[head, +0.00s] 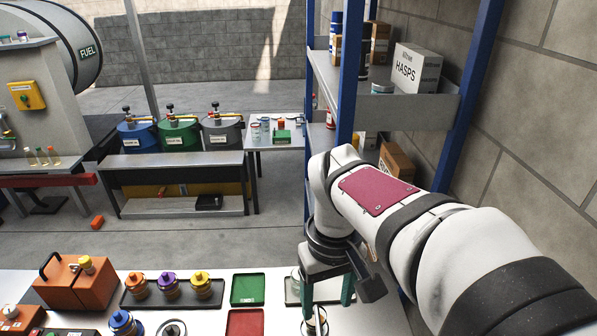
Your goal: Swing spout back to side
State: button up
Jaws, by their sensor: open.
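My gripper (328,300) points down over the right part of the white table, with its green fingers apart. I see nothing held between the fingers. I cannot make out a spout there, nor whether the fingers touch the vessel. At the back, a blue drum (137,138), a green drum (179,136) and a grey drum (221,135) stand on a bench with small fittings on top.
On the white table (275,275) are a green tray (248,289), a red tray (245,324), a dark tray with several capped jars (168,293) and an orange can (74,282). A blue-posted shelf (348,70) stands behind my arm, near the block wall (560,110).

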send_near(319, 330)
jog(key=s+f, duration=0.1)
jog(key=f, duration=0.1)
jog(key=s+f, duration=0.3)
jog(key=f, duration=0.2)
jog(key=shift+s, duration=0.2)
jog(key=shift+r, duration=0.1)
grip_shut()
dwell(0.8)
